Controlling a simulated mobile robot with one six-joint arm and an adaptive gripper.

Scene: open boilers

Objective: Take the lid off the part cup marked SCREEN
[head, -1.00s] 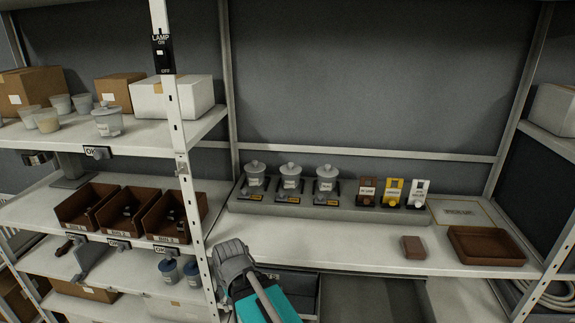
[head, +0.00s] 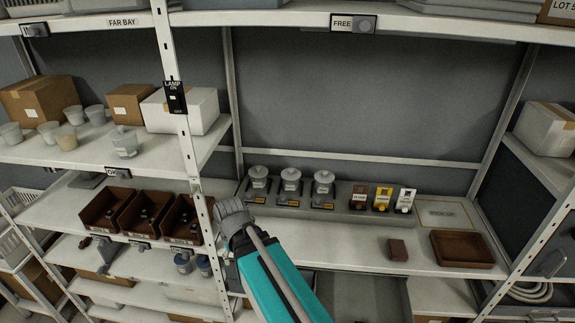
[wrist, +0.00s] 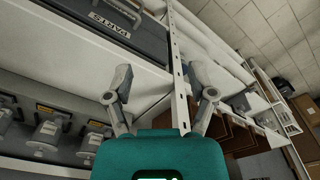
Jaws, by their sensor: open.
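Three lidded grey part cups stand upright in a row on a grey stand (head: 340,215) at the back of the bench: the left cup (head: 258,184), the middle cup (head: 290,187) and the right cup (head: 323,190). Each has a knobbed lid on. Their markings are too small to read, so I cannot tell which says SCREEN. My gripper (head: 230,212) is in front of and left of the row, apart from the cups. In the wrist view my gripper (wrist: 161,78) has its fingers spread and nothing between them. Cups show at the left there, including one (wrist: 48,135).
A shelf post (head: 190,150) with a lamp switch (head: 175,97) stands just left of my gripper. Brown bins (head: 140,222) are beyond it. Brown, yellow and white holders (head: 382,199) stand right of the cups. A brown block (head: 397,250) and tray (head: 462,262) lie on the otherwise clear bench front.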

